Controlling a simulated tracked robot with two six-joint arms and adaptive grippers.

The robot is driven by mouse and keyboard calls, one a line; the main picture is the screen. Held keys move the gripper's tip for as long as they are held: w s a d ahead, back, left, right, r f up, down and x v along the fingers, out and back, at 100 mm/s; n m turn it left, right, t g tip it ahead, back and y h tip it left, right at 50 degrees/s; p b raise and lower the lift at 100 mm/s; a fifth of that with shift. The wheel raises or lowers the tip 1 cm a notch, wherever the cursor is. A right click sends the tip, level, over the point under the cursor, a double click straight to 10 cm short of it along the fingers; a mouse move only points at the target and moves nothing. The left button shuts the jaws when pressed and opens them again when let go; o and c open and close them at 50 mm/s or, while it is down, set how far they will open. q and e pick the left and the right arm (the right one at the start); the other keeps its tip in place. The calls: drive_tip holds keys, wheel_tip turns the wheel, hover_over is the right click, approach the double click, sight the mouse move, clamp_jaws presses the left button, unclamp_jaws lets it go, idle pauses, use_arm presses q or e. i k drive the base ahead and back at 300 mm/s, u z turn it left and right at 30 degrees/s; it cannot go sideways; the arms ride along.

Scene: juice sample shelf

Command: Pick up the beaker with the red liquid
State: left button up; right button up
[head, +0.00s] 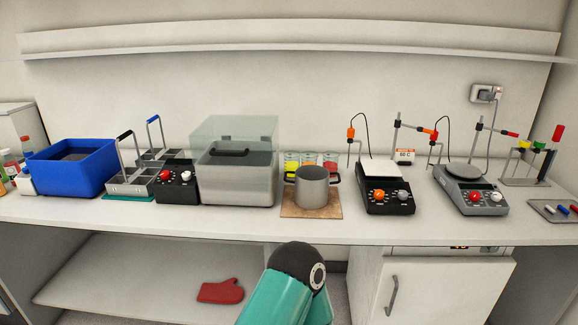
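Several small beakers stand in a row behind a metal pot (312,190). The beaker with the red liquid (330,160) is at the right end of the row, and the pot hides its lower part. A beaker with orange liquid (309,159) is to its left, and a beaker with yellow liquid (291,160) is further left. A teal link of one of my arms comes in at the bottom centre, in front of the bench. Neither of my grippers is in view.
The pot stands on a brown board (290,208). A lidded water bath (238,185) is left of the beakers, and a black hotplate (388,200) with a stand is to the right. A shelf (290,50) runs above. The bench front edge is mostly clear.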

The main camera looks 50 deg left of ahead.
sight(331, 158)
drive_tip(key=u, duration=0.55)
drive_tip(key=i, duration=1)
